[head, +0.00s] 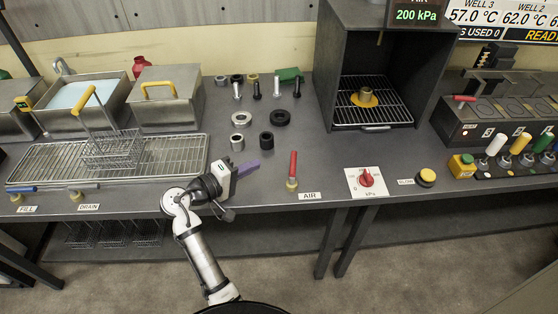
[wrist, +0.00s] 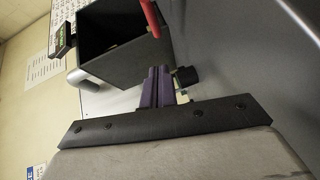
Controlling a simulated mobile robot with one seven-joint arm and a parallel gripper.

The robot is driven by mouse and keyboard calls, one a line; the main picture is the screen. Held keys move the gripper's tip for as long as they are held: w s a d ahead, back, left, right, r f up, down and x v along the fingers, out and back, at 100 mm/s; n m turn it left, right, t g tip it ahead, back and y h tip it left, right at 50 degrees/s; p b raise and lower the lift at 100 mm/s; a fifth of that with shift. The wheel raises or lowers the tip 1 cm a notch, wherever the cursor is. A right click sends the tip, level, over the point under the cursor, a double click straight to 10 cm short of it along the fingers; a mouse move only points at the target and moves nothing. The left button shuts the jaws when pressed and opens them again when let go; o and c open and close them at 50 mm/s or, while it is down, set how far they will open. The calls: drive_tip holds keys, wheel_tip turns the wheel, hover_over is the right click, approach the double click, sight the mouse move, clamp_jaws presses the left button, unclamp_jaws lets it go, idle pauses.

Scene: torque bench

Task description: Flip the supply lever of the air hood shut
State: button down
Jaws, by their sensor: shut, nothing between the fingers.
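The supply lever (head: 293,166) has a red handle standing upright on a brass base, just behind the AIR label (head: 310,195) at the bench's front edge. The red handle also shows at the top of the wrist view (wrist: 149,16). The air hood (head: 332,70) is a dark open box at the back, with a wire rack and a brass-coloured round part inside; its display reads 200 kPa. My gripper (head: 257,164) has purple fingers and is shut and empty. It is left of the lever and apart from it, pointing right. The purple fingers also show in the wrist view (wrist: 158,72).
A red pressure knob (head: 367,178) and a yellow button (head: 426,177) sit right of the lever. Dark and metal rings (head: 266,141) and bolts stand behind my gripper. A wire drain rack (head: 170,155) lies to the left. The bench between my fingers and the lever is clear.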

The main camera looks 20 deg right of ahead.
sight(293, 166)
drive_tip(key=x, duration=0.4)
drive_tip(key=shift+d+r+p, duration=0.1)
drive_tip(key=shift+p, duration=0.3)
drive_tip(key=d, duration=0.2)
drive_tip(key=s+d+p, duration=0.1)
drive_tip(key=shift+d+f, duration=0.1)
drive_tip(key=shift+f, duration=0.3)
drive_tip(key=shift+s+d+f, duration=0.2)
drive_tip(key=shift+d, duration=0.25)
